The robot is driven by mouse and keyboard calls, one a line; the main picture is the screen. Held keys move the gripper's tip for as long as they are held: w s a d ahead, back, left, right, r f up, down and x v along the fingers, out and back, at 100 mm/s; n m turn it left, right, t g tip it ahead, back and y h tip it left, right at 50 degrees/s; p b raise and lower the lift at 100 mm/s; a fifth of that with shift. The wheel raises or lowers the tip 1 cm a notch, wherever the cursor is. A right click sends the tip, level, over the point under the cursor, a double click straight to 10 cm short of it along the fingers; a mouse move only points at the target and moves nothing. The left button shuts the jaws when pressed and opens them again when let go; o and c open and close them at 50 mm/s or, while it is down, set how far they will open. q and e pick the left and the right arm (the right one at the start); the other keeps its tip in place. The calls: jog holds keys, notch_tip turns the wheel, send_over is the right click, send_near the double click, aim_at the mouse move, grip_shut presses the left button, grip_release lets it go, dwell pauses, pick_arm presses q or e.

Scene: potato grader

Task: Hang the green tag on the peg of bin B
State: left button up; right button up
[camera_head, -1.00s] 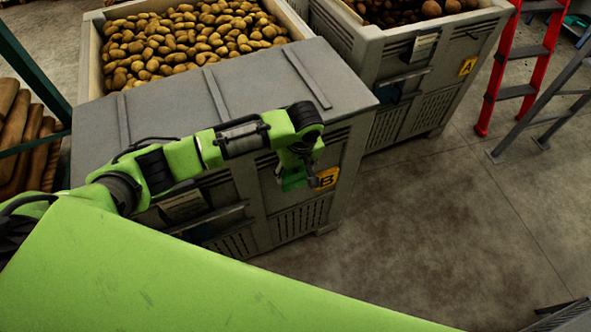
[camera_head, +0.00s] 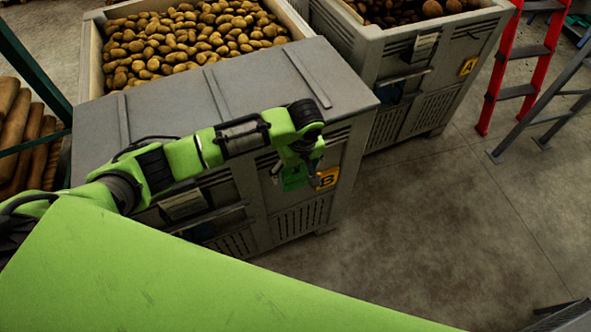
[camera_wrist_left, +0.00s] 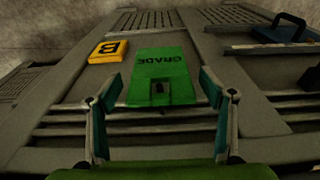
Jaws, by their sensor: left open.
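The green tag (camera_wrist_left: 160,75), lettered GRADE, lies against the front of bin B (camera_head: 345,150). It shows upside down in the left wrist view, with a dark spot in its hole that looks like the peg. In the head view the tag (camera_head: 293,177) is just left of the yellow B plate (camera_head: 327,178), which also shows in the left wrist view (camera_wrist_left: 108,51). My left gripper (camera_wrist_left: 160,92) is open, one finger on each side of the tag's near end and apart from it. In the head view the left gripper (camera_head: 312,172) is beside the tag. My right gripper is not in view.
Bin B has a grey lid (camera_head: 170,105) below my left arm. Behind it stands a bin of potatoes (camera_head: 95,60). Bin A (camera_head: 440,75) stands to the right, with a red ladder (camera_head: 492,95) beyond. The floor (camera_head: 420,230) in front is clear.

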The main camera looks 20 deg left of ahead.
pick_arm(q)
notch_tip(320, 180, up, 11)
jog(key=s+d, duration=0.1)
jog(key=s, duration=0.1)
jog(key=s+d+f+m+t+h, duration=0.1)
jog(key=s+d+f+m+h, duration=0.45)
jog(key=s, duration=0.55)
jog(key=s+a+f+m+t+y, duration=0.1)
jog(key=s+a+m+y, duration=0.1)
jog(key=s+a, duration=0.4)
jog(key=s+a+f+m+y, duration=0.2)
jog(key=s+a+m, duration=0.1)
jog(key=s+a, duration=0.3)
notch_tip(320, 180, down, 26)
jog(key=s+g, duration=0.1)
jog(key=s, duration=0.1)
jog(key=s+a+f+g, duration=0.1)
jog(key=s+a+f, duration=0.1)
jog(key=s+f, duration=1.4)
jog(key=shift+s+a, duration=0.15)
jog(key=shift+s, duration=0.3)
